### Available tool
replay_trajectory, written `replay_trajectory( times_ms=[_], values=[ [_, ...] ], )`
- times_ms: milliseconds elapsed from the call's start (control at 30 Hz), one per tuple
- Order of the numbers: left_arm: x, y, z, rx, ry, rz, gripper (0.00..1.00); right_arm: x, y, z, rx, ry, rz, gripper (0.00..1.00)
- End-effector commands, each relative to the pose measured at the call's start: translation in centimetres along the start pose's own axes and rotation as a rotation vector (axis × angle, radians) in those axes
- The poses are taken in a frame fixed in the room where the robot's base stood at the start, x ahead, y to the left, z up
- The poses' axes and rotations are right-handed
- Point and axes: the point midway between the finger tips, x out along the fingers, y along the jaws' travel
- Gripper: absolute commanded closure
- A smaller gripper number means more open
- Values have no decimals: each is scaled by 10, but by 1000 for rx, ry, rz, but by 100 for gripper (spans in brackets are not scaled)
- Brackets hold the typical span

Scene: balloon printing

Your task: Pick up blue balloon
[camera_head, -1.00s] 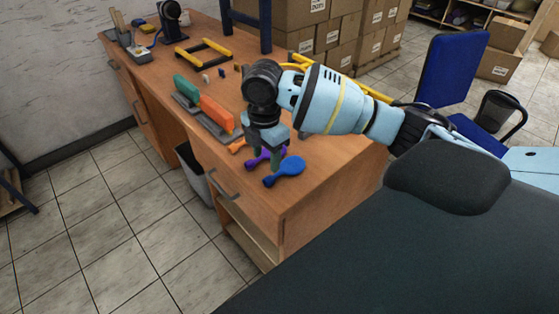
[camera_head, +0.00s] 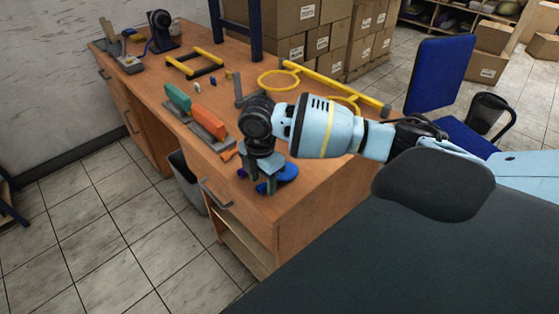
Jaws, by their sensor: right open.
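The blue balloon (camera_head: 289,171) lies on the wooden desk (camera_head: 310,195) near its front corner, partly hidden by my right gripper (camera_head: 257,186). The right gripper points down over the desk's front edge side, with its fingers at the blue balloon. It is open. I cannot tell whether a finger touches the balloon. A purple balloon (camera_head: 242,173) shows only in part beside the gripper. An orange balloon (camera_head: 228,154) lies just to the left. My left gripper is not in view.
A blue chair (camera_head: 440,75) stands behind at right.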

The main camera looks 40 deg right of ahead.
Motion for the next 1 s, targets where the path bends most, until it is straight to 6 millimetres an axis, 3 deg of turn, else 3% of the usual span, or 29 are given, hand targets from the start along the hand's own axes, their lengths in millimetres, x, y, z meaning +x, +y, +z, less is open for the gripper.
replay_trajectory(
  times_ms=[100, 367, 667, 1000],
  values=[
    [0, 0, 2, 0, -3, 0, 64, 11, 0, 0, -1, 0, -2, 51],
    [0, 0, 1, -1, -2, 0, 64, 12, 0, -1, -2, 0, 1, 51],
    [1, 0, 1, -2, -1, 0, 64, 12, 0, -1, -2, 0, 1, 90],
    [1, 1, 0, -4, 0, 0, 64, 11, 0, -1, -2, 0, 1, 90]
  ],
)
